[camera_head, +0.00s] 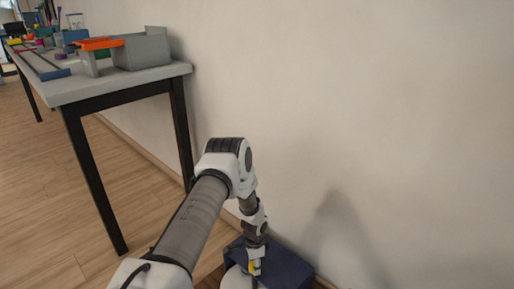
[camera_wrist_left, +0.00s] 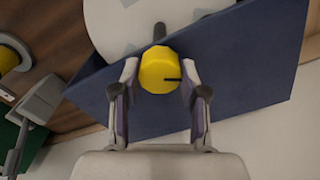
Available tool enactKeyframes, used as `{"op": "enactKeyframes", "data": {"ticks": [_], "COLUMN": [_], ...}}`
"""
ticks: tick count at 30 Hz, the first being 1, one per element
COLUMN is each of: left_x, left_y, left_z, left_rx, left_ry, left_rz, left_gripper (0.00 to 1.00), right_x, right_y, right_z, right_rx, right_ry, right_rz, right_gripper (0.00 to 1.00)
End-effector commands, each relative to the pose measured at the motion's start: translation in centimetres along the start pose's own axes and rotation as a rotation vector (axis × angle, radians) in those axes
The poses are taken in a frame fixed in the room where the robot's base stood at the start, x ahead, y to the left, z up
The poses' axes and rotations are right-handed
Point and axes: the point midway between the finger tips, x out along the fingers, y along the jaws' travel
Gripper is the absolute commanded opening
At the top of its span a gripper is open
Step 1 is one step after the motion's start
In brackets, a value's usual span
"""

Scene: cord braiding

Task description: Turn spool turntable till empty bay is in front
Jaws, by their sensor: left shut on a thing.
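My left gripper (camera_head: 256,268) reaches down to a dark blue housing (camera_head: 287,265) low against the wall. In the left wrist view, the gripper (camera_wrist_left: 160,78) is shut on a yellow round knob (camera_wrist_left: 157,66) with a black line on its face. One finger is on each side of the knob. A dark stub shows just beyond the knob. A white disc (camera_wrist_left: 115,22) with grey patches, seemingly the turntable, shows partly above the blue housing (camera_wrist_left: 250,62); its edge also shows in the head view (camera_head: 235,279). Its bays and spools cannot be made out. My right gripper is not in view.
A grey table (camera_head: 120,82) with black legs stands at the left along the wall. It carries a grey bin (camera_head: 143,50), an orange-topped piece (camera_head: 98,44) and several small items. A yellow-ended round thing (camera_wrist_left: 10,58) lies left in the wrist view. Wooden floor is open at left.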

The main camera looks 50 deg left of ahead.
Motion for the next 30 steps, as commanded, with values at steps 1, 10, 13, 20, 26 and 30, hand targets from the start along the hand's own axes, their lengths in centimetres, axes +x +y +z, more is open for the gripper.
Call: {"op": "enactKeyframes", "data": {"ticks": [1, 10, 13, 20, 26, 30], "left_x": [0.04, 0.05, 0.05, 0.04, 0.01, -0.62], "left_y": [0.02, -0.01, -0.01, -0.02, -0.04, -0.04], "left_z": [0.10, 0.20, 0.19, 0.18, 0.16, 0.12], "left_rx": [0.004, 0.010, 0.010, 0.010, 0.009, 0.009], "left_ry": [-0.001, -0.001, -0.001, -0.001, 0.000, 0.001], "left_rz": [0.001, 0.001, 0.001, 0.001, 0.000, 0.002], "left_gripper": [0.00, 0.00, 0.00, 0.69, 0.69, 0.69], "right_x": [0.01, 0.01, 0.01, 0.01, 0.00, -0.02], "right_y": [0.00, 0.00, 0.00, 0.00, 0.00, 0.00], "right_z": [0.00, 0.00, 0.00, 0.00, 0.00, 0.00], "right_rx": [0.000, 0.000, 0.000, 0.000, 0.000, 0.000], "right_ry": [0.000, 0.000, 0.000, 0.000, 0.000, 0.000], "right_rz": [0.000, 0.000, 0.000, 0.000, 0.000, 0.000], "right_gripper": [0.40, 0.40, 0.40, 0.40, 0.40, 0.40]}}
